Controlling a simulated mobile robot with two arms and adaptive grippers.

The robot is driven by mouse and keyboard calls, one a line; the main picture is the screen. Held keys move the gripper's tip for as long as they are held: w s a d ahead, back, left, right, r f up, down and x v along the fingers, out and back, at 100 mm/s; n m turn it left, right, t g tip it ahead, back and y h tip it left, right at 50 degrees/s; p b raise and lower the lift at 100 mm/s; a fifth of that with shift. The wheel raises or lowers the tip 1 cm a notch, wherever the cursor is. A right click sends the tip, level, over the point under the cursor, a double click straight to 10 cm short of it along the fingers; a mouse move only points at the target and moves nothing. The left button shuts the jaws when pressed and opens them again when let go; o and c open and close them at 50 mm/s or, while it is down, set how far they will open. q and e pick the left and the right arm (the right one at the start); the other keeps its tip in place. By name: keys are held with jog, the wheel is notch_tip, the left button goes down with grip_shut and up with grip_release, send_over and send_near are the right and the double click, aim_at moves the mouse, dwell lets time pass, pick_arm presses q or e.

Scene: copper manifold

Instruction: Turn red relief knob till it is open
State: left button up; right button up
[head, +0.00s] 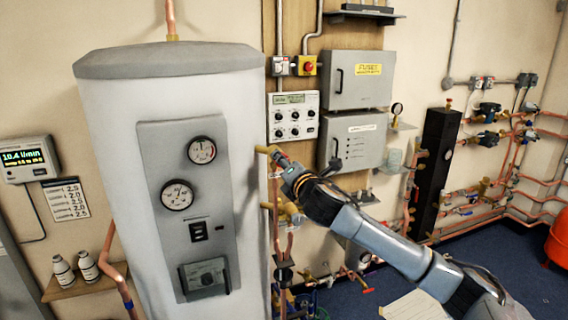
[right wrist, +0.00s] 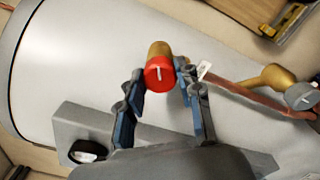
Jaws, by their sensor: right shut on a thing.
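The red relief knob (right wrist: 159,77) sits on the end of a brass fitting (right wrist: 158,49) on the side of the white cylinder (right wrist: 65,65). A white pointer line on its face stands nearly upright in the right wrist view. My right gripper (right wrist: 160,72) has one blue-grey finger on each side of the knob and is shut on it. In the head view my right gripper (head: 281,164) reaches the brass outlet (head: 264,149) at the cylinder's right edge and hides most of the knob. My left gripper is in neither view.
A grey knob (right wrist: 301,96) on another brass fitting is at the right in the right wrist view. A copper pipe (right wrist: 240,91) runs nearby. Grey wall boxes (head: 357,80), a control panel (head: 293,115) and several pipes stand behind my right arm.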

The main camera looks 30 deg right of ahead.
jog(key=o, duration=1.2)
jog(key=shift+c, duration=0.2)
jog(key=v, duration=1.2)
